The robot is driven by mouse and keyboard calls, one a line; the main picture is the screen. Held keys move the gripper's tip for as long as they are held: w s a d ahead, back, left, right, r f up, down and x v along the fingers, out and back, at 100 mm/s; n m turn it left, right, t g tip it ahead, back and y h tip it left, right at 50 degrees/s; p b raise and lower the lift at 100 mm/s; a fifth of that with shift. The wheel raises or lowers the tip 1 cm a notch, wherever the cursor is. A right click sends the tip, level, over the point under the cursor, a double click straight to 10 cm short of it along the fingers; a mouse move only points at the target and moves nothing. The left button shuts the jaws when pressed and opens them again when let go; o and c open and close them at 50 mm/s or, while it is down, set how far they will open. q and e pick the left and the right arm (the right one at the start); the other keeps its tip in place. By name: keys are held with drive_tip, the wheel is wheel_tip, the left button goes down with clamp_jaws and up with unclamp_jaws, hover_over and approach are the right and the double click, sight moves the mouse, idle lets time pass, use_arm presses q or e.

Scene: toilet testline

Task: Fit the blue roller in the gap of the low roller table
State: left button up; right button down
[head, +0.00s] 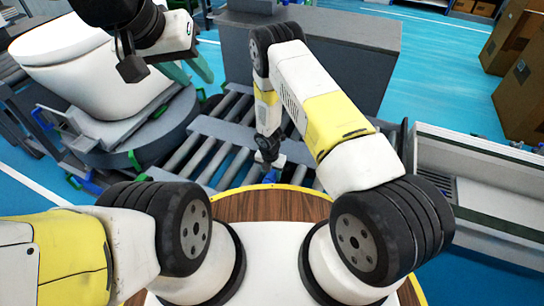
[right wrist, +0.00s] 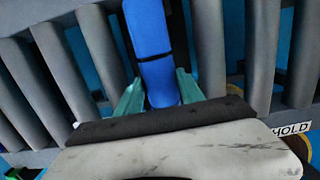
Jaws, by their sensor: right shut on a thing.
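The low roller table (head: 205,150) has grey rollers, and blue floor shows between them. In the right wrist view, the blue roller (right wrist: 152,45) with a dark band lies over a gap between grey rollers (right wrist: 103,45), roughly along them. I cannot tell whether it rests in the gap or is held above it. My right gripper (right wrist: 160,88) is shut on the near part of the blue roller, one teal finger on each side. In the head view my right gripper (head: 268,162) points down over the table, its fingers mostly hidden. My left gripper (head: 188,72) is open and empty beside the toilet.
A white toilet (head: 85,65) stands on a round grey base at the left. A grey cabinet (head: 350,50) stands behind the table. A grey metal bin (head: 470,170) is at the right, with cardboard boxes (head: 520,95) beyond. Blue floor is clear at the upper right.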

drive_tip(key=shift+f, duration=2.8)
drive_tip(key=shift+f, duration=0.1)
drive_tip(key=c, duration=0.7)
unclamp_jaws()
